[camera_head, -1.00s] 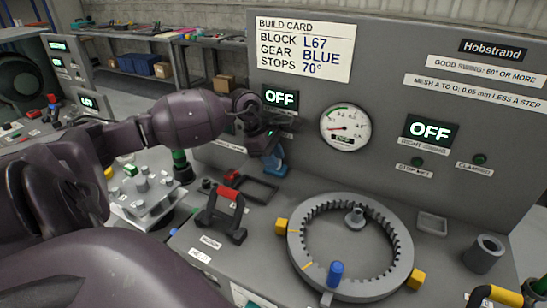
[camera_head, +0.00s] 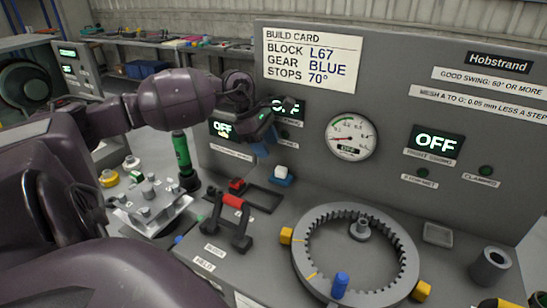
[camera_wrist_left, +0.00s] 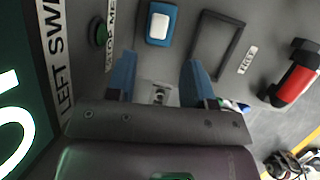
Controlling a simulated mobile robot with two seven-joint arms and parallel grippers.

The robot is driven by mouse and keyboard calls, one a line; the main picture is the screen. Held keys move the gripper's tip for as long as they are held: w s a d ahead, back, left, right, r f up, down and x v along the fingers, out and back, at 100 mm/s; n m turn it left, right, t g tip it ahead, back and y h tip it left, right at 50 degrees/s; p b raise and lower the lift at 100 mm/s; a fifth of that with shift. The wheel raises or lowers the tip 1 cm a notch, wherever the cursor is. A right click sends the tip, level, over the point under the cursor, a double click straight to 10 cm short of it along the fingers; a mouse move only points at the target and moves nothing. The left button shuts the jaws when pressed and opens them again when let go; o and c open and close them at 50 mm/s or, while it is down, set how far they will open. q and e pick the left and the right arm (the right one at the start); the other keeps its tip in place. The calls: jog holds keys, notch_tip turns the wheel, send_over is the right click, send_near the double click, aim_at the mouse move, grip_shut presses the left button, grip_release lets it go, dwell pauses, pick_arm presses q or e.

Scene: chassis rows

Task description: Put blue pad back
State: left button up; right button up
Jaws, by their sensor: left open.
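The blue pad (camera_head: 282,175), a small blue block with a white top, stands at the back of the bench by the grey panel. It also shows in the wrist view (camera_wrist_left: 158,24), apart from my fingers. My left gripper (camera_head: 262,147) is above and a little left of it in the head view. In the wrist view, my left gripper (camera_wrist_left: 160,80) has its blue-tipped fingers spread, with nothing between them. A dark rectangular frame (camera_head: 278,206), empty in the wrist view (camera_wrist_left: 222,72), lies beside the pad. My right gripper is not in view.
A red-handled black fixture (camera_head: 227,222) stands left of the large grey toothed ring (camera_head: 300,258), which carries yellow blocks. A dial gauge (camera_head: 350,137) and OFF displays are on the upright panel. A green-and-black post (camera_head: 183,160) stands to the left.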

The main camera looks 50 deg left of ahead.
pick_arm(q)
jog(key=v, duration=0.3)
dwell(0.5)
